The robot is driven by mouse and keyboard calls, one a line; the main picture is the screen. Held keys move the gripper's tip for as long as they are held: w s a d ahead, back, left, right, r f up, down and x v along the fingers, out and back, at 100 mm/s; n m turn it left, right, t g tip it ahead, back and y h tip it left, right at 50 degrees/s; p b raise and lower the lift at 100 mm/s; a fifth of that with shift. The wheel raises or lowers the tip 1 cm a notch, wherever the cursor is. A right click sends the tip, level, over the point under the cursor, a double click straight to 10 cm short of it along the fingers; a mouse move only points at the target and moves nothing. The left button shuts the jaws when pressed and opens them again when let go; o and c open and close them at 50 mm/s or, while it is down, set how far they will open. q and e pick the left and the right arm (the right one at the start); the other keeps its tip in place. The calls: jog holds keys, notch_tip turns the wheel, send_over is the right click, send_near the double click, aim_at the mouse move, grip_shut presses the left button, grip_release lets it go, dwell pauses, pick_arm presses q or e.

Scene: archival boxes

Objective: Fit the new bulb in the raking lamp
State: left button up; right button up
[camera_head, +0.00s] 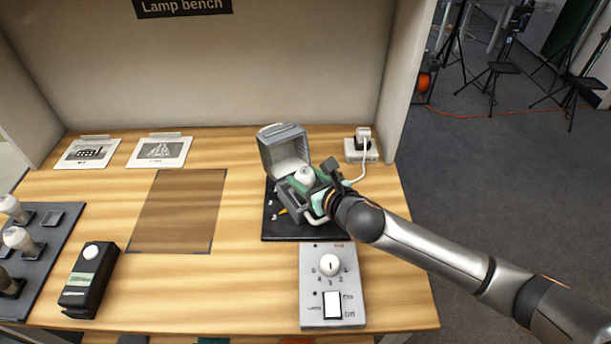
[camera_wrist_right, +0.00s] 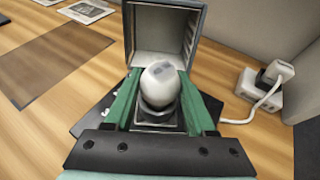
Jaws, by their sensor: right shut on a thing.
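The raking lamp (camera_head: 283,148) stands at the back right of the bench, its grey hood open, on a black base (camera_head: 268,224). The hood's pale ribbed inside shows in the wrist view (camera_wrist_right: 163,45). My right gripper (camera_head: 306,190) reaches into the lamp from the right. Its green fingers are shut on a white bulb (camera_wrist_right: 160,85), one on each side, in front of the open hood. The bulb also shows in the head view (camera_head: 304,175). A dark ring and square socket part lie below it; I cannot tell whether it is seated. My left gripper is out of view.
A control box (camera_head: 311,270) with knob and switch stands in front of the lamp. A white plug (camera_head: 363,134) sits in a block behind right, its cable running to the lamp. A bulb rack (camera_head: 52,245) and black device (camera_head: 75,297) stand left. A brown mat (camera_head: 178,210) is bare.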

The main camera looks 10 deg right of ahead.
jog(key=shift+f, duration=0.25)
jog(key=o, duration=1.1)
jog(key=shift+c, duration=0.2)
jog(key=shift+p+v, duration=0.7)
jog(key=shift+v, duration=0.15)
jog(key=shift+p+v, duration=1.4)
jog(key=shift+v, duration=0.65)
jog(key=p, duration=0.3)
send_near(310, 182)
jog(key=shift+w+a+f, duration=0.15)
jog(key=shift+w+f, duration=0.15)
jog(key=shift+w, duration=0.2)
